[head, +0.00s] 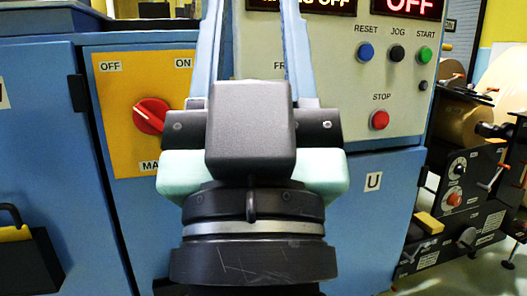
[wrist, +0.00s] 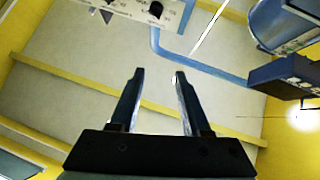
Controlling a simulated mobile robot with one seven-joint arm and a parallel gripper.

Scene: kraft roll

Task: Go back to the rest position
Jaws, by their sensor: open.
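My gripper (head: 251,45) reaches up in front of the blue machine in the head view, its two fingers spread well apart. It is open, and nothing shows between the fingers. In the wrist view my gripper (wrist: 155,78) is also open and empty, its dark fingers pointing toward a pale surface with yellow bands. The wrist and gripper body hide part of the control panel and the yellow switch plate behind them.
A red rotary knob (head: 151,116) sits between OFF and ON on a yellow plate. The grey panel (head: 350,88) carries RESET, JOG, START and STOP (head: 380,120) buttons, and a display reads OFF. A brown roll (head: 458,122) and black controls stand at right, near my arm's side.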

